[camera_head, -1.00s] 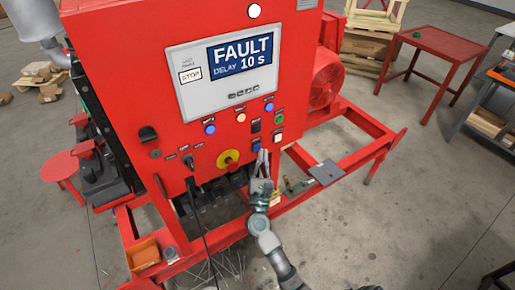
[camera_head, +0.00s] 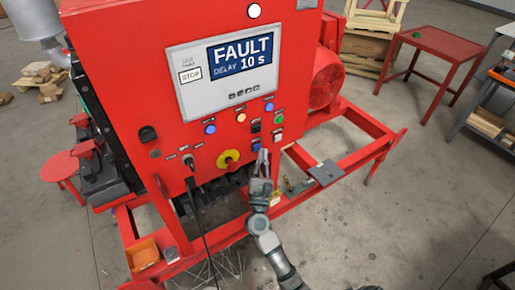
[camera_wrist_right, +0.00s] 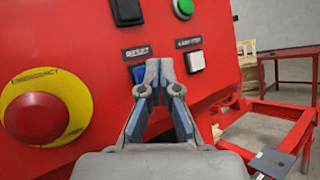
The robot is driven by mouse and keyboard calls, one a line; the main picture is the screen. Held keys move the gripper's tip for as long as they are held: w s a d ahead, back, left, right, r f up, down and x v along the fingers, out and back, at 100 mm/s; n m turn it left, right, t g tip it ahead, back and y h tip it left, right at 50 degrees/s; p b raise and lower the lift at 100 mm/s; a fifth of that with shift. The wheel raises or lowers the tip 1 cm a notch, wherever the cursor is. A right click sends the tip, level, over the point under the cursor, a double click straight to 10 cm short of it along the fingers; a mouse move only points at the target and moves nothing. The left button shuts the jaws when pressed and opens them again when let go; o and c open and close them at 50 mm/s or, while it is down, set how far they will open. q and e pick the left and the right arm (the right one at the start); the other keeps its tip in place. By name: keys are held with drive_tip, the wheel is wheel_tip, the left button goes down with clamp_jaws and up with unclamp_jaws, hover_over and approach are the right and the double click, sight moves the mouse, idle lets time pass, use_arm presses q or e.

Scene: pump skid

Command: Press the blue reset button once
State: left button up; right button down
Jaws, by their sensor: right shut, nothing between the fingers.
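The blue reset button (camera_wrist_right: 138,73) sits under a "RESET" label on the red panel in the right wrist view. It is partly hidden behind my right gripper's fingertips. My right gripper (camera_wrist_right: 159,64) is shut and empty, its tips just right of the button's visible part. Whether the tips touch the panel or button cannot be told. In the head view my right gripper (camera_head: 263,153) points up at the lower right of the panel, and the button area is small and largely covered there. The display (camera_head: 240,55) reads FAULT, DELAY 10 s. My left gripper is out of view.
A red emergency stop on a yellow ring (camera_wrist_right: 42,115) is left of my gripper. A white button (camera_wrist_right: 195,61) is close on the right, with a black switch (camera_wrist_right: 127,11) and a green button (camera_wrist_right: 184,8) above. Red frame rails (camera_head: 340,165) extend right of the panel.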

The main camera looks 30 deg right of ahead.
drive_tip(key=shift+w+r, duration=0.1)
drive_tip(key=shift+w, duration=0.2)
drive_tip(key=shift+w+a, duration=0.1)
drive_tip(key=shift+w, duration=0.3)
idle(0.6)
drive_tip(key=shift+s, duration=0.85)
drive_tip(key=shift+s+d, duration=0.15)
drive_tip(key=shift+s, duration=1.1)
drive_tip(key=shift+s+d, duration=0.15)
drive_tip(key=shift+s, duration=1.1)
